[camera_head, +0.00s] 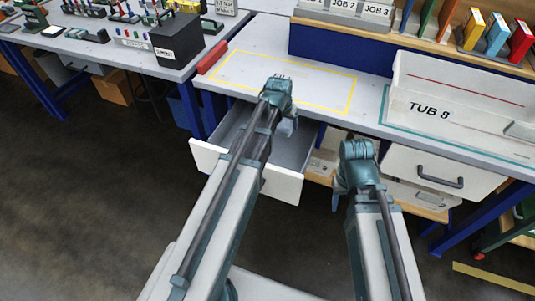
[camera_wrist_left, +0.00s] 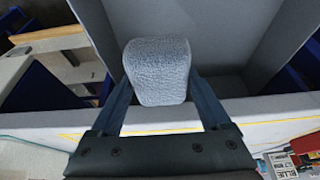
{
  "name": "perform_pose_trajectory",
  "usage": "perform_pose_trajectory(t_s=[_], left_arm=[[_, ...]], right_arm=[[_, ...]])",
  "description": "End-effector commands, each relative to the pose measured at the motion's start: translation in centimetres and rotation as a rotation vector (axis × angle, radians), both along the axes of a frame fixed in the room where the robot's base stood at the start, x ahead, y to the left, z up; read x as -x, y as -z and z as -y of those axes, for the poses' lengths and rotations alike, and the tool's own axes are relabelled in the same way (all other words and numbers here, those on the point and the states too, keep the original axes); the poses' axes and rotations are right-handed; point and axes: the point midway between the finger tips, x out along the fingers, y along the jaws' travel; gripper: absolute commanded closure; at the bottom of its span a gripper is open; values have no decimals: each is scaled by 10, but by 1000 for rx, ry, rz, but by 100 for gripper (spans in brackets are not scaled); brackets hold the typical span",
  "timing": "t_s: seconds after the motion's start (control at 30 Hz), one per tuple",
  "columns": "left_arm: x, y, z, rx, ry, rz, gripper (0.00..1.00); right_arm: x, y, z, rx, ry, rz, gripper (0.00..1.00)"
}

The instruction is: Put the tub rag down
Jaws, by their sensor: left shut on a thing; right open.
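A grey-blue textured rag (camera_wrist_left: 157,62) sits between the fingers of my left gripper (camera_wrist_left: 160,98), which is shut on it. In the head view, my left gripper (camera_head: 285,118) points down near the table's front edge, with a pale grey piece of the rag (camera_head: 288,128) showing below the wrist. The open drawer (camera_head: 231,176) lies below and around it; my left arm covers part of it. In the left wrist view, the rag appears in front of the drawer's grey interior (camera_wrist_left: 205,25). The gap below the rag is unclear. My right gripper (camera_head: 338,190) is open, pointing down, partly hidden.
A yellow-outlined area (camera_head: 315,88) on the tabletop looks clear. A red block (camera_head: 212,57) lies at the left edge. A closed drawer (camera_head: 440,172) is at right. Job boxes (camera_head: 345,12) stand behind.

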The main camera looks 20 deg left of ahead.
Motion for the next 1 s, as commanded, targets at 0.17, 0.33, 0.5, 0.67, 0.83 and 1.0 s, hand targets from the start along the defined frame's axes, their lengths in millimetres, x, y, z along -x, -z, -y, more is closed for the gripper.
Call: perform_pose_trajectory(t_s=[0.17,0.33,0.5,0.67,0.83,1.0], left_arm=[[0,42,0,1,1,0,64],[0,52,0,1,1,0,64],[0,52,0,0,2,0,64],[0,60,0,0,2,0,64],[0,84,0,0,2,0,64],[0,110,0,0,2,0,64]], right_arm=[[0,42,0,0,0,0,50],[0,52,0,0,0,0,50],[0,52,0,0,0,0,50],[0,60,0,0,0,0,50],[0,84,0,0,0,0,50],[0,110,0,0,0,0,50]])
